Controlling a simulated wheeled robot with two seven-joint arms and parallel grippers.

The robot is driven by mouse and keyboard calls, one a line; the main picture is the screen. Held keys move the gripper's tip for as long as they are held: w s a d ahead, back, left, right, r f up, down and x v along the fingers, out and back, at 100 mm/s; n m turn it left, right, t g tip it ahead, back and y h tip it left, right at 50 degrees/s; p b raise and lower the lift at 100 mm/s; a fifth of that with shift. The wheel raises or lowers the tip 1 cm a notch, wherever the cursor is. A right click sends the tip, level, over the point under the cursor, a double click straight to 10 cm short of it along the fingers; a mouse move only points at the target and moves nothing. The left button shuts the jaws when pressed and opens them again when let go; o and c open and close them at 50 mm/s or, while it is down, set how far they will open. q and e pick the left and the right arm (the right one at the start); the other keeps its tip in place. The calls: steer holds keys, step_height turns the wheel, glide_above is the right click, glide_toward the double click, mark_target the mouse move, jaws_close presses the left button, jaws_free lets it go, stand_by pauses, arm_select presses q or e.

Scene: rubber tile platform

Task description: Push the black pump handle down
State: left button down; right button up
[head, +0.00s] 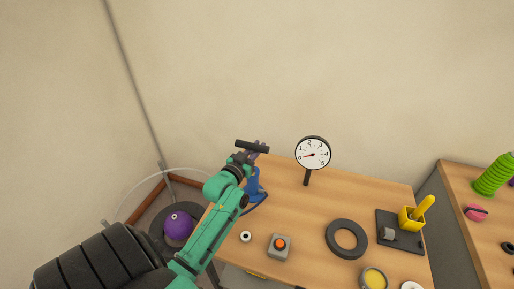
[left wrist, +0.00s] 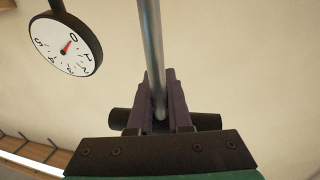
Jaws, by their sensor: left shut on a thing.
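The black pump handle (head: 252,146) is a crossbar standing raised above the blue pump (head: 254,187) at the table's left end. In the left wrist view, the silver rod (left wrist: 150,45) runs to the handle (left wrist: 206,121), whose ends stick out on both sides of my fingers. My left gripper (left wrist: 160,105) is shut on the handle at its middle, where the rod meets it. My own arm hides part of the pump in the head view. My right gripper is out of view.
A round gauge (head: 312,153) stands behind; its red needle points near 0. The wooden table (head: 300,217) also bears a grey box with an orange button (head: 279,246), a black ring (head: 346,239) and a yellow holder (head: 410,220). A purple ball (head: 178,225) lies left of the table.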

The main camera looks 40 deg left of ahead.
arm_select(q)
step_height(320, 180, down, 4)
steer(key=b, duration=0.3)
steer(key=shift+f, duration=0.15)
steer(key=c, duration=0.8)
jaws_free()
steer(key=shift+c, duration=0.2)
steer(key=s+d+b, duration=0.2)
steer(key=s, duration=1.2)
steer(key=shift+s, duration=0.25)
